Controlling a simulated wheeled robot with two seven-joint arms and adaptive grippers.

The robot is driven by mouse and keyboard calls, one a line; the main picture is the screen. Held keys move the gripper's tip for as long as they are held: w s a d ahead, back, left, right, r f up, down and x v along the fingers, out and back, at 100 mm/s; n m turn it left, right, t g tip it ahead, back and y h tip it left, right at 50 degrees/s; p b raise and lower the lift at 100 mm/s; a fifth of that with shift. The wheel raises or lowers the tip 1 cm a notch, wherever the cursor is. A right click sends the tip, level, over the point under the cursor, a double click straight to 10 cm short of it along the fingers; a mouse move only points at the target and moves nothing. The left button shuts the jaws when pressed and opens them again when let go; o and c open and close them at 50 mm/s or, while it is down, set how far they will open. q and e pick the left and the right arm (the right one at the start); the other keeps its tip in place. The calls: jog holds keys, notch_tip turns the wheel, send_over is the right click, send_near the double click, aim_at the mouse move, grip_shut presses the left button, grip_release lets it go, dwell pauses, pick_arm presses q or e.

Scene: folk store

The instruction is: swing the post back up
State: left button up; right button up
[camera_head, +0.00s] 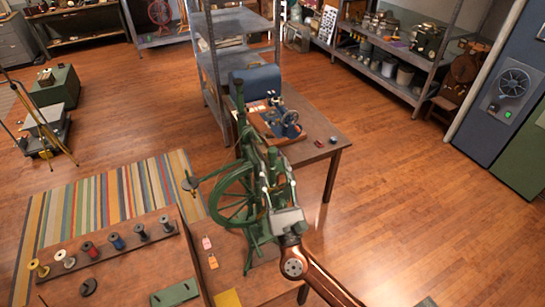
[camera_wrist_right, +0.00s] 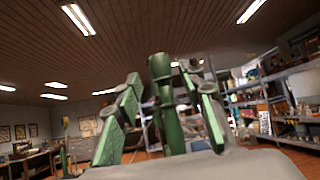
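A green spinning wheel stands on the wooden table, with its large spoked wheel (camera_head: 236,195) facing left. Its green post (camera_head: 239,104) rises at the far side and looks close to upright in the head view. My right gripper (camera_head: 264,155) reaches in from the lower right over the spinning wheel, near the post. In the right wrist view the post (camera_wrist_right: 163,85) stands between the two spread fingers (camera_wrist_right: 160,105), leaning slightly left. A gap shows beside the post; contact cannot be told. The post's lower part is partly hidden. My left gripper is not in view.
A sewing machine (camera_head: 276,118) sits on the table behind the spinning wheel. A board with several thread spools (camera_head: 115,241) lies at the lower left. Metal shelves (camera_head: 228,62) stand behind. Floor to the right is clear.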

jog(key=v, duration=0.8)
jog(key=shift+w, duration=0.1)
dwell(0.4)
